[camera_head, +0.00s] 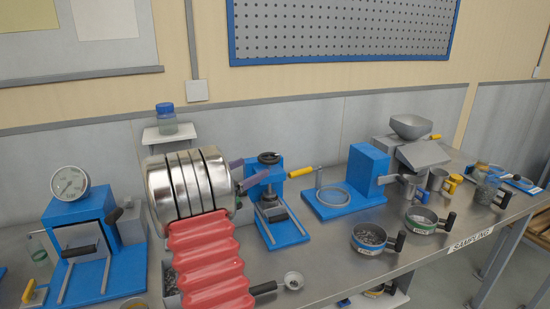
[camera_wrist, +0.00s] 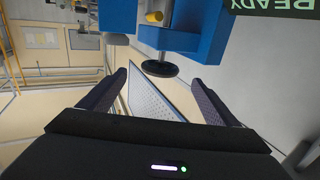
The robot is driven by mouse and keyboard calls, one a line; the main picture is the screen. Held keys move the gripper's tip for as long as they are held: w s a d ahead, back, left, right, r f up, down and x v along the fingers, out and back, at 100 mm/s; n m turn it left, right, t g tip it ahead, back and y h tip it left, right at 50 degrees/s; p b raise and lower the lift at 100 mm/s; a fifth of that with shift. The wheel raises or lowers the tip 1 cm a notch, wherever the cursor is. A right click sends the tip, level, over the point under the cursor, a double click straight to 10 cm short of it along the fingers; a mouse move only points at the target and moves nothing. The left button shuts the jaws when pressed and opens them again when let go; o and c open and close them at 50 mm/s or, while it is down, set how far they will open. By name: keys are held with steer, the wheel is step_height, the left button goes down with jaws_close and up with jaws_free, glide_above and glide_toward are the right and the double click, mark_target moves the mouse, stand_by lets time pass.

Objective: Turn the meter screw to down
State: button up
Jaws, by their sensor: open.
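No part is labelled as the meter screw, so I cannot tell for certain which one it is. A black round knob (camera_head: 268,158) tops a blue screw press (camera_head: 284,228) with a yellow-ended handle (camera_head: 300,172). A black disc on a short shaft (camera_wrist: 160,68) hangs from a blue body in the upside-down wrist view and looks like the same knob. My gripper (camera_head: 246,171) is open at the left of this press, its two purple-grey fingers apart. In the wrist view my gripper (camera_wrist: 158,84) has the disc ahead of its fingertips, with nothing held.
A dial gauge (camera_head: 69,183) on a blue stand is at left. A blue frame with a ring (camera_head: 333,196) and a hopper (camera_head: 411,126) stand at right. Sieve cups (camera_head: 370,238) and a small ladle (camera_head: 292,281) occupy the front. A pegboard (camera_head: 340,28) hangs behind.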

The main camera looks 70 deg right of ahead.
mark_target(276, 156)
steer(key=shift+d, duration=0.15)
steer(key=x, duration=1.3)
steer(key=shift+s+d, duration=0.1)
steer(key=shift+d, duration=0.15)
steer(key=shift+c, duration=0.3)
